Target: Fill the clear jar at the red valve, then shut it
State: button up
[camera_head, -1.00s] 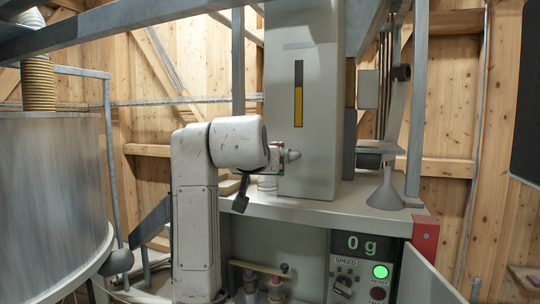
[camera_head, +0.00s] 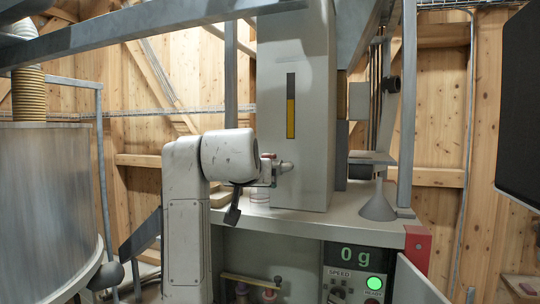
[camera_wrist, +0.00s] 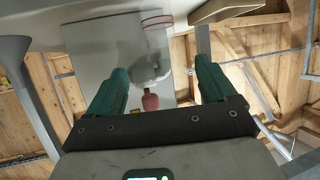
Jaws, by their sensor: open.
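The red valve shows as a small red handle (camera_head: 268,156) on a grey spout at the foot of the tall grey cabinet. It also shows in the wrist view as a pinkish-red grip (camera_wrist: 150,102) below a blurred grey body. The clear jar (camera_head: 260,194), with a reddish band, stands on the grey ledge below the valve, and its clear wall shows at the top of the wrist view (camera_wrist: 157,24). My gripper (camera_wrist: 161,66) is open, its two green fingers apart on either side of the valve. I cannot tell whether they touch it. My arm hides much of the gripper in the head view.
The tall cabinet (camera_head: 308,110) has a yellow level strip. A display reading 0 g (camera_head: 352,256) and a lit green button (camera_head: 374,284) sit below the ledge. A grey funnel (camera_head: 379,205) stands right, and a large metal drum (camera_head: 45,190) stands left.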

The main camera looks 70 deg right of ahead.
aim_at(273, 156)
jog(key=shift+c, duration=0.4)
jog(key=shift+s+r, duration=0.1)
jog(key=shift+r, duration=0.05)
jog(key=shift+c, duration=0.7)
jog(key=s+r+m+t+y+b, duration=0.1)
jog(key=s+r+m, duration=0.1)
jog(key=s+d+r+m+t+y+b, duration=0.1)
jog(key=s+r+m, duration=0.1)
jog(key=s+r, duration=0.1)
jog(key=s+d+r+m+t+b, duration=0.1)
jog(key=s+r+m+t+b, duration=0.1)
jog(key=r, duration=0.1)
jog(key=shift+s+r+m+y, duration=0.15)
jog(key=shift+s+m+y, duration=0.2)
jog(key=shift+m+y, duration=0.05)
jog(key=c, duration=0.9)
jog(key=shift+m+t+y, duration=0.3)
jog(key=shift+m+t, duration=0.1)
jog(key=shift+t, duration=0.1)
jog(key=p+x, duration=0.1)
jog(key=x, duration=0.4)
jog(key=p+x, duration=0.1)
jog(key=x, duration=0.4)
jog(key=shift+s+d+r, duration=0.2)
jog(key=shift+d, duration=0.05)
grip_shut()
